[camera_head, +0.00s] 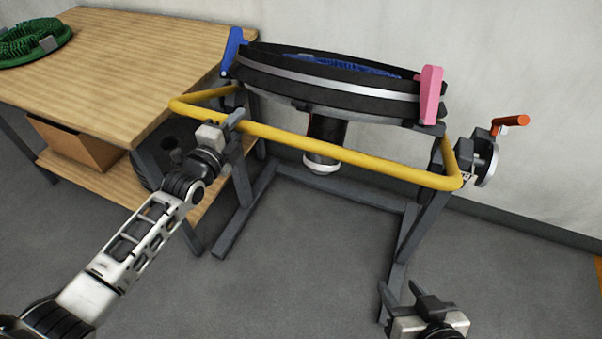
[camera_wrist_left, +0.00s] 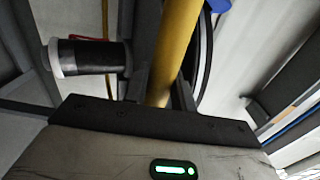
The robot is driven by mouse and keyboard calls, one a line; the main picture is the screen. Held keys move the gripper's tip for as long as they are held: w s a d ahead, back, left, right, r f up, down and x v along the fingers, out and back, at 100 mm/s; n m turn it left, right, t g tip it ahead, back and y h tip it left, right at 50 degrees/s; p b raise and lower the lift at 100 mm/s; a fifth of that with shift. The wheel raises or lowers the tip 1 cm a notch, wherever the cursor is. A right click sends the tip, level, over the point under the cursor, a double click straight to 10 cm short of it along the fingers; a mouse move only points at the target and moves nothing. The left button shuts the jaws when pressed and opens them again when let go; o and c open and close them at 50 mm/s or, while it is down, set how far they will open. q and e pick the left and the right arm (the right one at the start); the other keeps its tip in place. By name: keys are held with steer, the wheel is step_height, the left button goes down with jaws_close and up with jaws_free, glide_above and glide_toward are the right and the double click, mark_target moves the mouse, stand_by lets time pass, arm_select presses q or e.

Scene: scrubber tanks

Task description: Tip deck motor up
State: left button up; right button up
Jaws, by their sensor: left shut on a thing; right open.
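The scrubber deck (camera_head: 320,85), a round black unit with a silver band, sits in a dark stand with blue bristles just showing at its top. Its motor (camera_head: 325,140), a black cylinder with a pale end cap, hangs below the deck; it also shows in the left wrist view (camera_wrist_left: 85,56). A yellow bar (camera_head: 320,150) runs across the front of the stand. My left gripper (camera_head: 236,120) is shut on the yellow bar near its left end; the bar runs between the fingers in the left wrist view (camera_wrist_left: 160,85). My right gripper (camera_head: 415,293) is open and empty, low at the right.
A blue clamp (camera_head: 232,48) and a pink clamp (camera_head: 430,95) sit at the deck's sides. A crank wheel with an orange handle (camera_head: 510,121) is at the right. A wooden table (camera_head: 120,60) with a green brush (camera_head: 30,43) stands left. The floor in front is clear.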

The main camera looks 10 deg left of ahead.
mark_target(259, 52)
arm_select(q)
steer(key=shift+w+r, duration=0.1)
steer(key=shift+r, duration=0.2)
steer(key=w+r, duration=0.1)
steer(key=w+r+p, duration=0.1)
steer(key=r, duration=0.1)
steer(key=w+d+r+p, duration=0.1)
steer(key=r, duration=0.1)
steer(key=shift+w+r, duration=0.1)
steer(key=shift+w, duration=0.2)
steer(key=shift+w+r, duration=0.3)
steer(key=shift+w, duration=0.1)
steer(key=shift+w+d+r, duration=0.1)
steer(key=shift+w+r, duration=0.15)
steer(key=shift+r, duration=0.1)
steer(key=shift+w+d+r, duration=0.2)
steer(key=shift+w+r, duration=0.45)
steer(key=shift+w, duration=0.15)
steer(key=shift+w+d+r, duration=0.2)
steer(key=shift+w+r, duration=0.45)
steer(key=shift+w, duration=0.2)
steer(key=shift+w+d+r, duration=0.2)
steer(key=shift+w+r, duration=0.45)
steer(key=shift+w, duration=0.15)
